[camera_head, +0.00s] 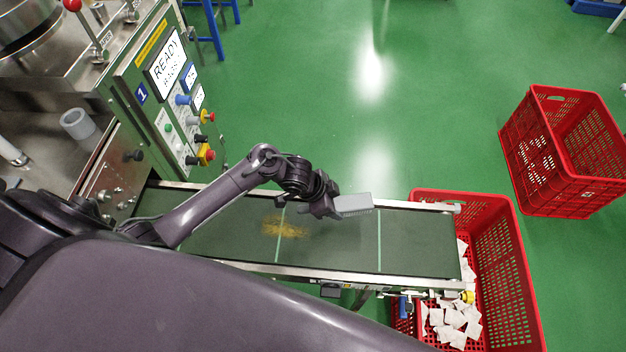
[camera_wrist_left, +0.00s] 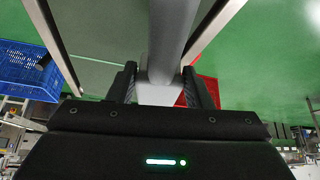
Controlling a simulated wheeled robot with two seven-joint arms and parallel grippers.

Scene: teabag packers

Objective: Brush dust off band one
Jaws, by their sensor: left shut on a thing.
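The conveyor belt of band one (camera_head: 415,240) runs across the lower middle of the head view, dark green with light cross lines. A patch of yellow-brown dust (camera_head: 286,228) lies on it, around the left cross line. My left gripper (camera_head: 335,207) is over the far side of the belt, right of the dust. It is shut on a grey brush (camera_head: 354,203), whose head points right. In the left wrist view the brush's grey handle (camera_wrist_left: 172,45) shows between the two fingers (camera_wrist_left: 160,85). I cannot tell whether the brush touches the belt. My right gripper is not in view.
A machine panel marked 1 (camera_head: 165,90) with a READY screen stands at the left end of the belt. A red crate (camera_head: 512,270) with white teabags (camera_head: 455,325) sits at the belt's right end. Another red crate (camera_head: 545,165) stands on the green floor at the right.

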